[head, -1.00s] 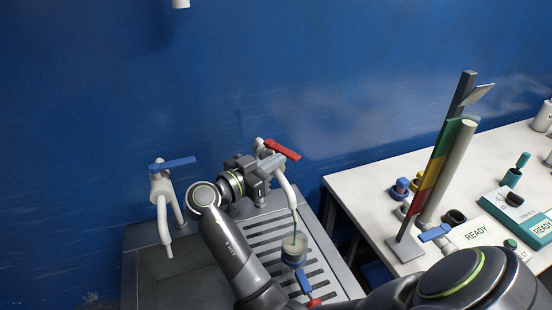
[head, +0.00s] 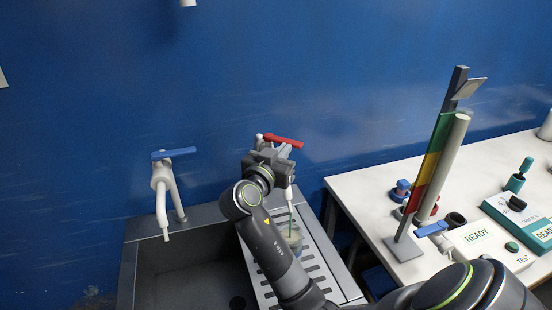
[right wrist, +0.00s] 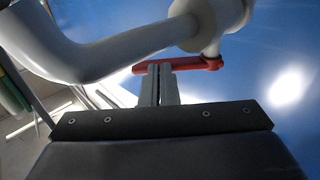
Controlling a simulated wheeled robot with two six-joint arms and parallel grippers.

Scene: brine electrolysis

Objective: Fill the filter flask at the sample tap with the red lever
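The sample tap with the red lever (head: 284,140) stands at the back of the grated drainboard, its pale spout (head: 289,192) pointing down. The filter flask (head: 293,238), a clear vessel, stands under that spout, partly hidden by my right arm. A thin greenish stream shows between spout and flask; the fill level is hard to tell. My right gripper (head: 272,158) is at the tap, just below the lever. In the right wrist view its two fingers (right wrist: 158,84) are together, tips at the red lever (right wrist: 190,66), with nothing visible between them. My left gripper is not in view.
A second tap with a blue lever (head: 174,154) stands left, over the dark sink basin (head: 190,275). On the right, a white table (head: 350,190) holds a coloured upright stand (head: 432,165), a small blue-capped item (head: 401,189) and teal boxes (head: 520,220). The blue wall closes the back.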

